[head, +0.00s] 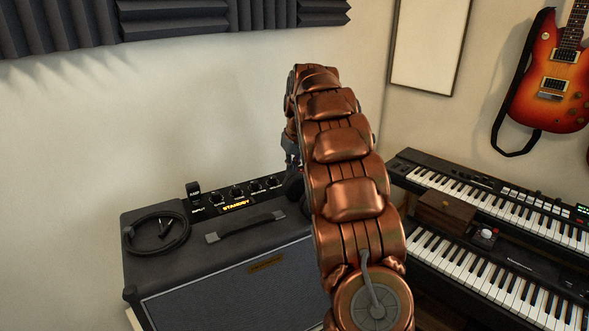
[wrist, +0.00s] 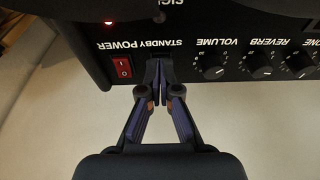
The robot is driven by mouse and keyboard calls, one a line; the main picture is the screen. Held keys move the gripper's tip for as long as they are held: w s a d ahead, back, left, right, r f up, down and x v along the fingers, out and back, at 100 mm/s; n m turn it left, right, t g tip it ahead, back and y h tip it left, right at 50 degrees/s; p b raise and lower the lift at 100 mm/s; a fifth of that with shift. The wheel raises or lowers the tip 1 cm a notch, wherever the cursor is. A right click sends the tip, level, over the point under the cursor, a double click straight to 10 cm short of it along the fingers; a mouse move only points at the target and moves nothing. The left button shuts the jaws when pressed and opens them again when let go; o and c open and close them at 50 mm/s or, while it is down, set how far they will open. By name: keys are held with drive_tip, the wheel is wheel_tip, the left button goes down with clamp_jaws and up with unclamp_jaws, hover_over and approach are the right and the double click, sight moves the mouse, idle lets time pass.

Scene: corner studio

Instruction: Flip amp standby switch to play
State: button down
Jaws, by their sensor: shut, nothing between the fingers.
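The amp (head: 225,268) is a black box with a top control panel, and its small display (head: 236,204) glows "STANDBY". The wrist view shows the panel upside down, with the labels STANDBY (wrist: 165,43) and POWER (wrist: 115,46). The red rocker power switch (wrist: 122,67) sits by POWER. My gripper (wrist: 161,64) is shut and empty, its fingertips at the panel by the STANDBY label, just right of the red switch. The fingertips mostly cover the standby switch, so I cannot tell its position or whether they touch it. In the head view my arm hides part of the panel.
VOLUME (wrist: 210,67) and REVERB (wrist: 260,66) knobs lie right of the fingers in the wrist view. A coiled cable (head: 158,233) and a carry handle (head: 245,226) are on the amp top. Keyboards (head: 470,262) stand to the right, and a guitar (head: 553,88) hangs on the wall.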

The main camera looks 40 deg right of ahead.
drive_tip(key=shift+s+f+b, duration=0.15)
drive_tip(key=shift+f+b, duration=0.25)
drive_tip(key=shift+b, duration=0.1)
drive_tip(key=shift+t, duration=0.3)
drive_tip(key=shift+r, duration=0.2)
drive_tip(key=shift+w+d+r+p, duration=0.1)
drive_tip(key=shift+w+r+p, duration=0.15)
drive_tip(key=shift+w+p, duration=0.4)
drive_tip(key=shift+w, duration=0.1)
drive_tip(key=shift+r, duration=0.1)
